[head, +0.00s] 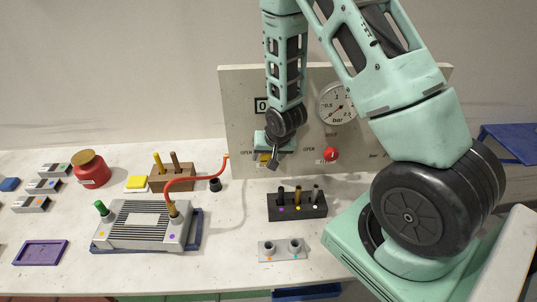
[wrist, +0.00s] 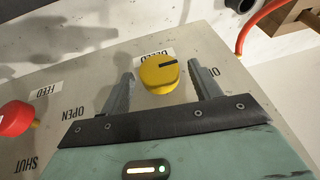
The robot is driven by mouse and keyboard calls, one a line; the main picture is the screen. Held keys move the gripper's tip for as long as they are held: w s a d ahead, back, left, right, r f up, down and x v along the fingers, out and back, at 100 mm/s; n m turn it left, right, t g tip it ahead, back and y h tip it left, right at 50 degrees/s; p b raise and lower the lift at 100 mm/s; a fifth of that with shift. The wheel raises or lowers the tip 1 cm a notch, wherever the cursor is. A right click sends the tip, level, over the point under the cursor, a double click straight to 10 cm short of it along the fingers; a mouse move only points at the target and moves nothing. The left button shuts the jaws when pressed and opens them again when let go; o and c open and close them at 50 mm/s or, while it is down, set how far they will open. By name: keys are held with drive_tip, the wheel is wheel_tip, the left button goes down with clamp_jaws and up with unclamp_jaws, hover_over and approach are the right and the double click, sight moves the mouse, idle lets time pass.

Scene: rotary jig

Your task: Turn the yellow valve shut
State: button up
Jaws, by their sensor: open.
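The yellow valve (wrist: 159,74) is a round knob with a dark pointer line, on a grey panel (wrist: 215,45). In the wrist view it sits between the two fingers of my gripper (wrist: 160,85), which is open, with a gap on each side. The pointer line runs across the knob, towards the right of the picture. A label partly hidden by the knob seems to read BLEED. In the head view my gripper (head: 268,158) is at the panel's lower left, and only a bit of the yellow valve (head: 263,158) shows behind it.
A red valve (head: 331,154) is right of my gripper, below a round gauge (head: 338,103). A red hose (head: 190,181) arches up on the left from a grey ribbed block (head: 145,225). A dark rack (head: 297,206) with pegs stands on the table in front of the panel.

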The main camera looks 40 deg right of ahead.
drive_tip(key=c, duration=1)
